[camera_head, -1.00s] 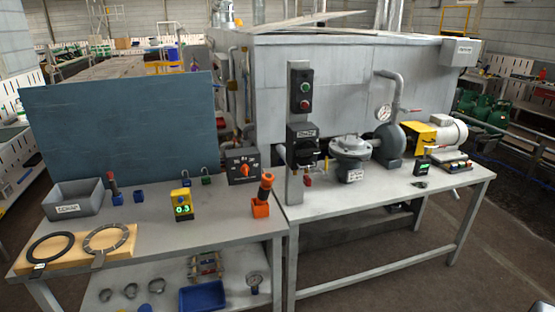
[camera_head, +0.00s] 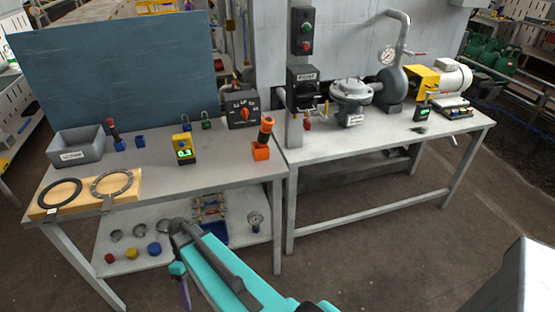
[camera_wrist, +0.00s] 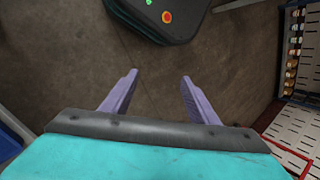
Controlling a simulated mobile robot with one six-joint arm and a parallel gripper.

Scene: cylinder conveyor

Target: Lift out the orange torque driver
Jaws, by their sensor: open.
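The orange torque driver (camera_head: 265,132) stands upright in an orange holder block (camera_head: 261,154) near the right end of the left bench. It has an orange top and a dark lower shaft. My gripper shows in the wrist view (camera_wrist: 157,92) with its two purple fingers spread apart and nothing between them, above bare floor. In the head view my teal arm reaches up in front of the left bench, and a purple finger (camera_head: 184,292) shows below its dark end. The gripper is below and to the left of the driver, well apart from it.
On the left bench (camera_head: 225,175) stand a yellow meter (camera_head: 183,148), a dial box (camera_head: 242,108), a grey bin (camera_head: 82,148) and a wooden board with rings (camera_head: 130,190). A post (camera_head: 291,110) rises just right of the driver. The bench top before the meter is clear.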

